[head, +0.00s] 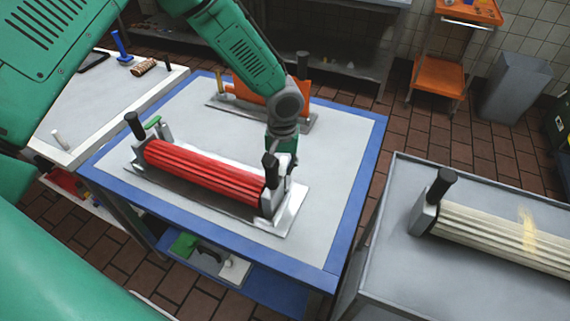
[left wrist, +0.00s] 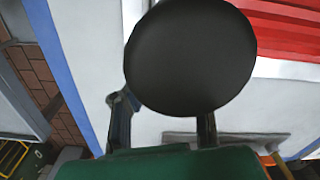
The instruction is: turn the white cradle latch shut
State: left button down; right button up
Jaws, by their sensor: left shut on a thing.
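The red ridged roller (head: 205,173) lies in a grey metal cradle on the blue-edged table. Black upright handles stand at both its ends. A green latch (head: 153,122) shows at the cradle's left end. My left gripper (head: 284,172) points down at the cradle's right end, just behind the right black handle (head: 270,170). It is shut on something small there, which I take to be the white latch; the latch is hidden. In the left wrist view the round black handle top (left wrist: 190,58) covers the fingertips, and the red roller (left wrist: 285,35) is at upper right. My right gripper is not in view.
An orange part on a grey plate (head: 215,107) stands behind the cradle. A grey table (head: 400,270) at right holds a cream ridged roller (head: 490,230). A white bench (head: 75,110) is at left. The blue table's right side is clear.

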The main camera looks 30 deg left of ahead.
pick_arm(q)
jog(key=shift+w+a+r, duration=0.2)
jog(key=shift+w+r, duration=0.05)
jog(key=shift+r, duration=0.15)
jog(key=shift+a+m+p, duration=0.25)
jog(key=shift+m+p, duration=0.05)
jog(key=shift+m, duration=0.3)
jog(key=shift+m+p, duration=0.35)
jog(key=shift+m, duration=0.75)
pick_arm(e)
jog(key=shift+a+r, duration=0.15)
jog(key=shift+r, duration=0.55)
pick_arm(q)
jog(key=shift+a, duration=0.2)
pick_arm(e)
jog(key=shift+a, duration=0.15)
pick_arm(q)
jog(key=c, duration=1.4)
grip_release()
jog(key=shift+c, duration=0.2)
jog(key=shift+s+d+r, duration=0.1)
jog(key=shift+s+r, duration=0.15)
jog(key=shift+r, duration=0.1)
notch_tip(320, 180, up, 11)
jog(key=shift+r, duration=0.2)
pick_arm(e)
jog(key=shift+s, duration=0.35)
